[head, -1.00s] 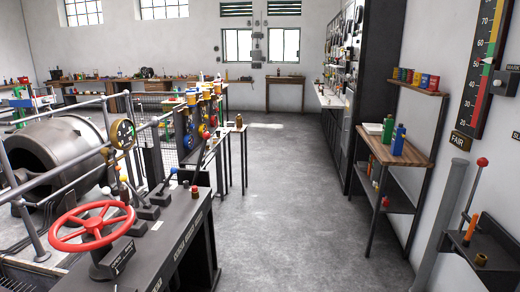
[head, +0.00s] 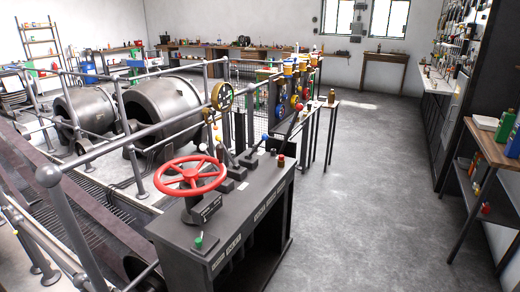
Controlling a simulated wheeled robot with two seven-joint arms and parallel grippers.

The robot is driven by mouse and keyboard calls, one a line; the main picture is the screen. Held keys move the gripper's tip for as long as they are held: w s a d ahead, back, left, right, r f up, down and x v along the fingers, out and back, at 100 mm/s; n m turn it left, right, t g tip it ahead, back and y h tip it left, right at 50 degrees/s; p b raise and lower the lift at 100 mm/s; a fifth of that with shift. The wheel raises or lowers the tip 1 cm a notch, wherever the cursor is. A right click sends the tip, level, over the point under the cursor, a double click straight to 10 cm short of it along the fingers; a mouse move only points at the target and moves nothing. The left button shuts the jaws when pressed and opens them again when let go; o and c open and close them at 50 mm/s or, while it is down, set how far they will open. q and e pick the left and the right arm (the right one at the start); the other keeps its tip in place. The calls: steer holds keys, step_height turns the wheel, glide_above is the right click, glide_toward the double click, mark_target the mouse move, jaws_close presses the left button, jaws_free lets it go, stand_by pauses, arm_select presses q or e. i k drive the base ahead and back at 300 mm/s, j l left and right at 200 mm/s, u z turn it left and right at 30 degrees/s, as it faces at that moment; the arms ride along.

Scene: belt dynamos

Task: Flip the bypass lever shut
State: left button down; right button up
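A dark control console (head: 268,190) stands near the middle of the head view. A row of levers rises from its top behind the red handwheel (head: 188,161). One lever has a blue knob (head: 265,137) and leans to the right. Others beside it have pale and yellow knobs, partly crowded together. A small green-topped switch (head: 199,240) sits at the console's near end. I cannot read the labels, so I cannot tell which lever is the bypass lever or how it is set. Neither of my grippers is in view.
Grey railings (head: 110,143) fence off large dark drum machines (head: 160,108) at left. A wooden-topped side table (head: 490,143) stands at right with green bottles. The grey floor (head: 375,185) between console and table is clear.

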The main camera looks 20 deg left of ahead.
mark_target(264, 138)
steer(key=i+l+u, duration=0.2)
steer(key=i, duration=0.4)
steer(key=i+u, duration=0.2)
steer(key=i, duration=0.4)
